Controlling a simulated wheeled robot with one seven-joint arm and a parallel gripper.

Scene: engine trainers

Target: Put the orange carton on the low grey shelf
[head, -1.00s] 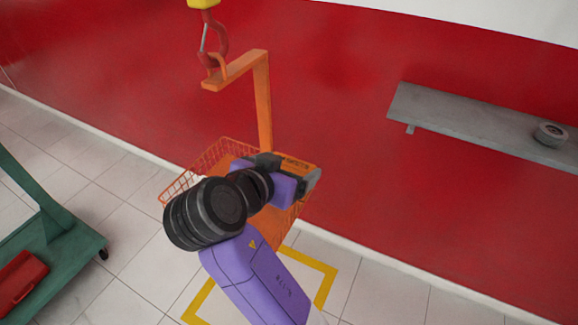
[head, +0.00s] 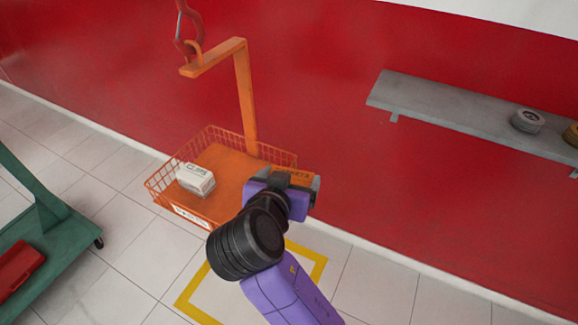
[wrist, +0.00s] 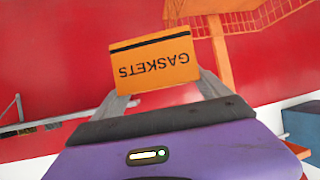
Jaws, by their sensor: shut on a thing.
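The orange carton (wrist: 154,62), marked GASKETS, is between the fingers of my gripper (wrist: 165,92) in the wrist view. The gripper is shut on it. In the head view the carton (head: 293,177) shows only partly beyond my gripper (head: 290,186), at the right edge of the orange basket. The low grey shelf (head: 440,103) is fixed to the red wall at the right, apart from the gripper and carton. Its left part is bare.
A round grey tin (head: 527,120) and a partly cut-off yellowish thing (head: 572,134) are on the shelf's right part. The orange basket (head: 222,170) hangs from a hook and holds a white box (head: 195,179). A green cart (head: 50,243) with a red box (head: 18,268) stands at left.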

